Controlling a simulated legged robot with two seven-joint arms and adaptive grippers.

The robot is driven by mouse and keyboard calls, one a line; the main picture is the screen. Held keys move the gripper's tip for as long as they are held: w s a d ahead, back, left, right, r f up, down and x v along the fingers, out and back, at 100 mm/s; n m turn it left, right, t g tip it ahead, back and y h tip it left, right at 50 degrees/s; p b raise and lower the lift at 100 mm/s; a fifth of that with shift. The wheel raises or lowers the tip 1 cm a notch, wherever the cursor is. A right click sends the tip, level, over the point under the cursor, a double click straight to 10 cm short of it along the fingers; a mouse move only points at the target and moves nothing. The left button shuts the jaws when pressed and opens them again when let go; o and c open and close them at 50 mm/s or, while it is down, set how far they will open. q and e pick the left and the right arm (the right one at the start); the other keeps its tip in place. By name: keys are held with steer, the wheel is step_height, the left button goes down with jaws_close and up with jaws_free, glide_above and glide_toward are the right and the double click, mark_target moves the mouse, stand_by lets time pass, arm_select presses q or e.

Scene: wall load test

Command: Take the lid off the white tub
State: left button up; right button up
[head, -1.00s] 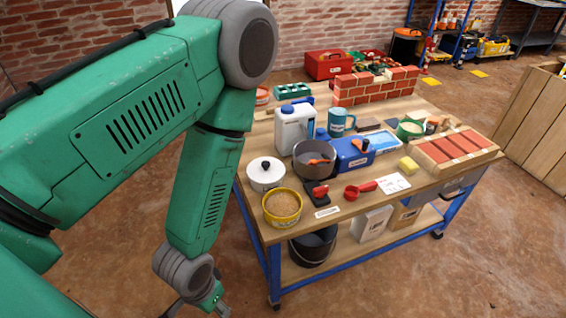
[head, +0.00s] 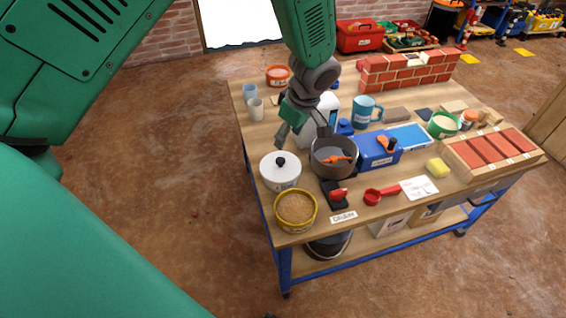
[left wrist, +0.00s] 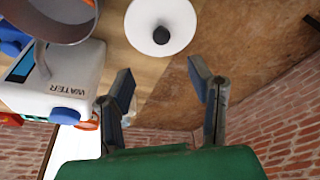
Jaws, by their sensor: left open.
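The white tub (head: 280,180) stands at the left front of the workbench. Its white lid with a black knob (head: 281,160) is on it. In the left wrist view the round white lid (left wrist: 145,22) and its dark knob (left wrist: 161,35) show at the top. My left gripper (head: 291,136) is above the bench, just behind and above the tub, and its fingers point down. My right gripper is not in view.
A yellow tub of sand-coloured grains (head: 296,209) stands in front of the white tub. A grey pot (head: 334,162) is to its right. The white water canister (left wrist: 72,82) is close to my left gripper. Two light cups (head: 256,109) stand behind on the left.

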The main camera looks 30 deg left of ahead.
arm_select(q)
glide_above(282, 160)
steer(key=f, duration=0.5)
steer(key=shift+d+f+b, duration=0.1)
steer(key=shift+d+b, duration=0.15)
steer(key=shift+b, duration=0.1)
steer(key=shift+d+f, duration=0.2)
steer(key=shift+f, duration=0.1)
steer(key=b+x, duration=0.1)
steer(key=x, duration=0.3)
steer(key=shift+s+f, duration=0.1)
steer(key=shift+f, duration=0.25)
steer(key=shift+a+f, duration=0.15)
steer(key=shift+f, duration=0.1)
steer(key=shift+a, duration=0.15)
steer(key=shift+d, duration=0.2)
jaws_close()
steer(key=shift+d, duration=0.1)
